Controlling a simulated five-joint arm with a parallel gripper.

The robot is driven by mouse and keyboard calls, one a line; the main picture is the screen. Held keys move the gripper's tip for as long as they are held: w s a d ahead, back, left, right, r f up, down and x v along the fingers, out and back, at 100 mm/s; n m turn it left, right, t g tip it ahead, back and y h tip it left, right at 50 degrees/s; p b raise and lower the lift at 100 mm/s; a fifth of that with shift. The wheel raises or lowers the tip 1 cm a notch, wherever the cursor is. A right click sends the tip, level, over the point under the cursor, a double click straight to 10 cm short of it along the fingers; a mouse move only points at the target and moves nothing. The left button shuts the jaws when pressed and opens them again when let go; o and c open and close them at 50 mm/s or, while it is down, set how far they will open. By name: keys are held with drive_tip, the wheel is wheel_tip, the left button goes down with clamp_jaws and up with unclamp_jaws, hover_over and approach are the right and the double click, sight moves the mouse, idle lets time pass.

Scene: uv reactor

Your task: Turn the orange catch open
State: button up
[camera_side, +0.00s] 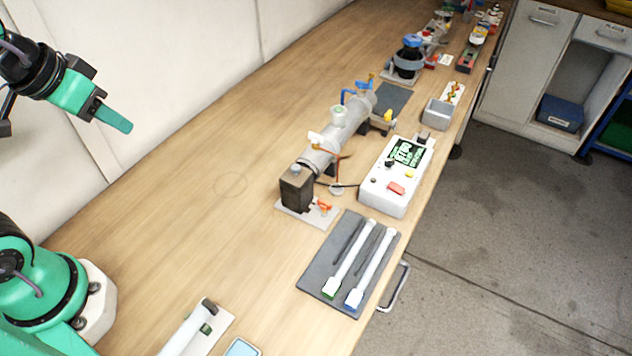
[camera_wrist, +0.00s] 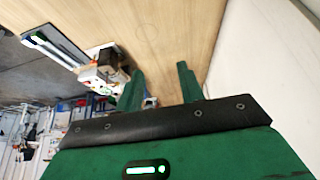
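The orange catch (camera_side: 324,206) is a small piece on the light base plate, beside the dark end block (camera_side: 296,188) of the grey tubular reactor (camera_side: 335,135). My gripper (camera_side: 122,122) is raised at the upper left of the side view, well away from the catch. In the wrist view my gripper (camera_wrist: 161,84) shows two green fingers spread apart with nothing between them. The dark end block also shows in the wrist view (camera_wrist: 108,57), left of the fingers. The catch is too small to make out clearly there.
A white control box (camera_side: 396,176) stands right of the reactor. A dark mat (camera_side: 322,266) in front holds two white tubes. Another tube lies in a holder (camera_side: 198,330) at the front edge. The table left of the reactor is clear up to the pale wall (camera_side: 150,60).

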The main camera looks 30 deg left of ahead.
drive_tip(key=w+d+g, duration=0.2)
drive_tip(key=w+d, duration=0.3)
drive_tip(key=w, duration=0.2)
drive_tip(key=g, duration=0.3)
hover_over(324, 201)
wheel_tip(324, 201, down, 14)
drive_tip(key=shift+d+r, duration=0.1)
drive_tip(key=shift+f, duration=3.9)
drive_tip(key=shift+c, duration=0.2)
drive_tip(key=c, duration=0.7)
